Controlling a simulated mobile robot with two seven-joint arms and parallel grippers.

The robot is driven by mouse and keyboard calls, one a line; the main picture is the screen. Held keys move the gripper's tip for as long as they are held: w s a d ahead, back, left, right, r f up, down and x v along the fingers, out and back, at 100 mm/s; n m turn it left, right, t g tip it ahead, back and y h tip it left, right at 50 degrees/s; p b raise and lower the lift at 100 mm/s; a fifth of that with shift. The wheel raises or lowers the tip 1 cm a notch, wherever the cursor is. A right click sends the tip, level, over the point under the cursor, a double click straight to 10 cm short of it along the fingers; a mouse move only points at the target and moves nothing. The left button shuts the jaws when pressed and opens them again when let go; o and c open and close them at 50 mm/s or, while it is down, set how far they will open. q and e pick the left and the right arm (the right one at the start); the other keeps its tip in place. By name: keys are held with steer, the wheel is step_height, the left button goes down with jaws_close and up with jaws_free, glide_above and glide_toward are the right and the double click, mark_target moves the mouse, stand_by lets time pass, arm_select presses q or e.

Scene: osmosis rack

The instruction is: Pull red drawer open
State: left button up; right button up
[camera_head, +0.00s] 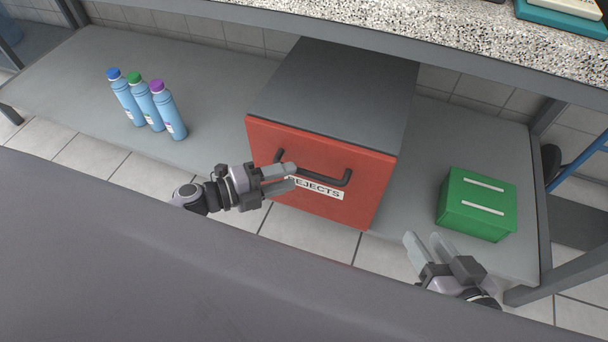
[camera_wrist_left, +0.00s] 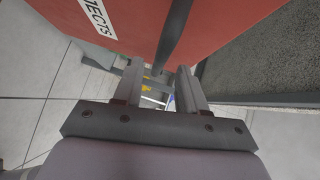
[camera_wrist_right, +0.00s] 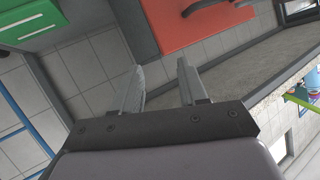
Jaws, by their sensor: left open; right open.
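The red drawer (camera_head: 275,142) is the front of a grey cabinet on the lower shelf. It has a dark bar handle (camera_head: 320,176) and a white label reading REJECTS (camera_head: 318,189). The drawer looks shut. My left gripper (camera_head: 290,176) is open in front of the drawer, with its fingertips close to the handle. In the left wrist view the handle (camera_wrist_left: 173,38) runs ahead of and between the open fingers (camera_wrist_left: 160,80); I cannot tell whether they touch it. My right gripper (camera_head: 424,243) is open and empty, right of the drawer and before the green box.
A green box (camera_head: 477,204) with two white strips stands on the shelf (camera_head: 215,140) at the right. Three blue bottles (camera_head: 146,103) stand at the left. A speckled counter (camera_head: 440,35) overhangs above. The floor in front of the drawer shows free room.

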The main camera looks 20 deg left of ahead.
mark_target(304, 170)
arm_select(q)
steer(key=b+x, duration=0.1)
steer(key=x, duration=0.4)
arm_select(e)
steer(key=shift+w+a+f+y, duration=0.1)
steer(key=shift+a+y, duration=0.3)
steer(key=shift+a, duration=0.1)
